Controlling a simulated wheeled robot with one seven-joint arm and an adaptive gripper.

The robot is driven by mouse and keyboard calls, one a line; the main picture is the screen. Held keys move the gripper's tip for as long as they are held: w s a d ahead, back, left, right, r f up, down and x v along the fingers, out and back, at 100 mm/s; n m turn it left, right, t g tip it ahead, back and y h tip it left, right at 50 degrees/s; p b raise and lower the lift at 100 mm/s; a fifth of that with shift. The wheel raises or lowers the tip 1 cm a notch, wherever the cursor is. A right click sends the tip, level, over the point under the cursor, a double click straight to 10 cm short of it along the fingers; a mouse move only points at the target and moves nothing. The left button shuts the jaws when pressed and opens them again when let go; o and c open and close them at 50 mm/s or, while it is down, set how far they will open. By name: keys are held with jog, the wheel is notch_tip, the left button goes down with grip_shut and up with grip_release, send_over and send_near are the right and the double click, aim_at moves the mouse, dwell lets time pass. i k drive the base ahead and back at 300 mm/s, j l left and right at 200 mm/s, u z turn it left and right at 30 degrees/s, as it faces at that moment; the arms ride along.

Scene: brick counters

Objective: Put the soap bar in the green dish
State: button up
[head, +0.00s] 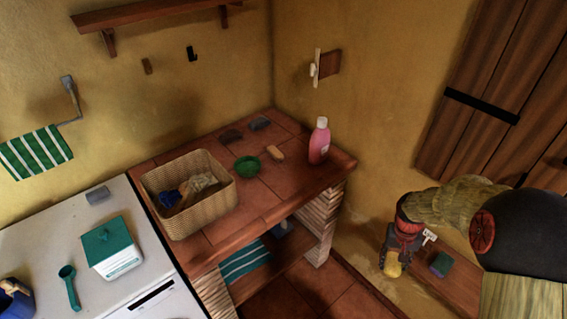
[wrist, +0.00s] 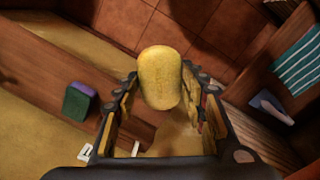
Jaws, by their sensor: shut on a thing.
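The soap bar, a yellow rounded block, is held between the fingers of my gripper (wrist: 168,90) in the wrist view, where the soap (wrist: 160,76) sticks out past the fingertips. In the head view my gripper (head: 394,254) hangs at the lower right beside a low wooden shelf, with the soap (head: 391,267) at its lower end. The green dish (head: 247,167) is a small round bowl on the tiled counter, well to the left of my gripper and apart from it. I see nothing in the dish. The dish is not in the wrist view.
A tan block (head: 275,153) lies just right of the dish, and a pink bottle (head: 319,142) stands farther right. A wicker basket (head: 187,222) stands left of the dish. A green-and-purple sponge (head: 440,263) lies on the wooden shelf near my gripper; it also shows in the wrist view (wrist: 78,102).

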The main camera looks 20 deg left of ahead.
aim_at(248, 169)
jog(key=u, duration=1.55)
jog(key=l, duration=0.1)
